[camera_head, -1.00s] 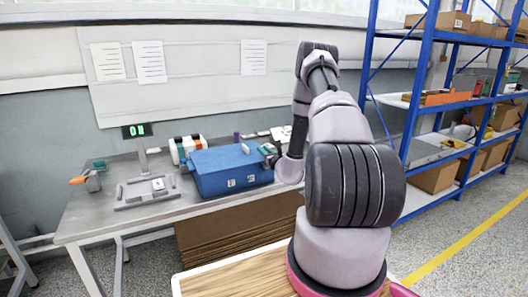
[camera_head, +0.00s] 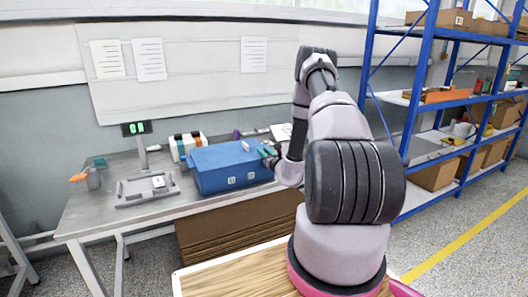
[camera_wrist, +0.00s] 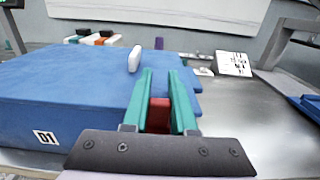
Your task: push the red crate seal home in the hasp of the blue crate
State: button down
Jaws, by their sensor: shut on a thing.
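The blue crate (camera_head: 212,172) stands on the grey bench with its lid shut. In the wrist view the crate (camera_wrist: 60,95) fills the left side. My gripper (camera_head: 268,151) is at the crate's right end; in the wrist view its teal fingers (camera_wrist: 159,90) are shut on the red crate seal (camera_wrist: 159,115). The seal sits low between the fingers, and its lower end is hidden by the gripper body. The fingers stand beside the crate's right edge. I cannot make out the hasp or whether the seal touches it. A white upright piece (camera_wrist: 134,58) shows on the crate's top.
A grey tray (camera_head: 148,188) and a small display (camera_head: 137,128) stand left of the crate. An orange-and-teal tool (camera_head: 90,175) lies at the bench's left end. Bare bench top shows right of the fingers.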

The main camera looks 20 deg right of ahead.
jog(key=shift+f, duration=0.25)
jog(key=c, duration=0.6)
grip_release()
jog(key=shift+c, duration=0.2)
jog(key=s, duration=1)
jog(key=shift+s+d, duration=0.15)
jog(key=shift+s, duration=0.25)
